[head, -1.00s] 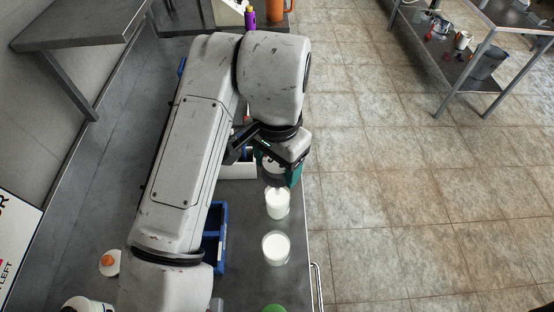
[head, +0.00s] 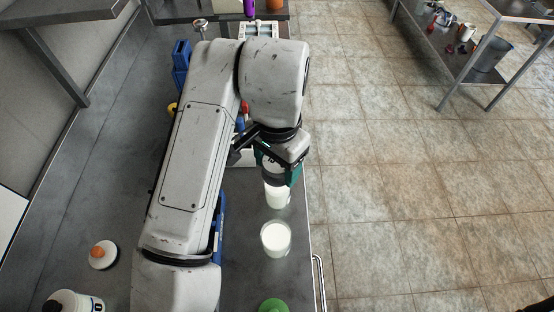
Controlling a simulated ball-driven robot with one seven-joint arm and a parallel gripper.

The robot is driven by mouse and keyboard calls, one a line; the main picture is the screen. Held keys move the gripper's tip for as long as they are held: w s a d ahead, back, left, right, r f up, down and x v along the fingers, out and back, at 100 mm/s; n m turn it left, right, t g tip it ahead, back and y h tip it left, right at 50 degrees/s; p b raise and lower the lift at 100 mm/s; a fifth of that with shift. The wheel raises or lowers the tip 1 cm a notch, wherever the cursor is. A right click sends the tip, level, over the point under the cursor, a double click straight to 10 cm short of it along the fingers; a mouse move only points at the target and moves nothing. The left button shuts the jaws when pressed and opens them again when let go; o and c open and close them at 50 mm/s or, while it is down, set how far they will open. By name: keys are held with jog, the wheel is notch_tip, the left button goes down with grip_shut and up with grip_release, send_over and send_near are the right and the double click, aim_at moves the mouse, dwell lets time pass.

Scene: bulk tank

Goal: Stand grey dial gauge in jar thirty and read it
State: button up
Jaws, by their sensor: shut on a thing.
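My gripper (head: 279,174), with teal fingers, points down over the bench near its right edge. It is shut on a dark grey round thing that looks like the grey dial gauge; the arm and fingers hide most of it, and its face cannot be read. A glass jar of white liquid (head: 277,198) stands right below the gripper, its far part covered. I cannot tell whether the gauge touches it. A second jar of white liquid (head: 275,239) stands nearer. No number is readable on either jar, so I cannot tell which is jar thirty.
A green round thing (head: 273,305) is at the near edge. A blue bin (head: 219,228) is partly behind my arm. A white disc with an orange top (head: 103,255) and a white bottle (head: 75,302) stand left. A shelf (head: 65,15) overhangs the left; tiled floor lies right.

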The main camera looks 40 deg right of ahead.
jog(key=shift+f+b, duration=1)
jog(key=shift+f, duration=0.45)
jog(key=o, duration=1.2)
notch_tip(320, 180, up, 11)
jog(key=shift+f+p, duration=0.1)
jog(key=shift+p, duration=0.25)
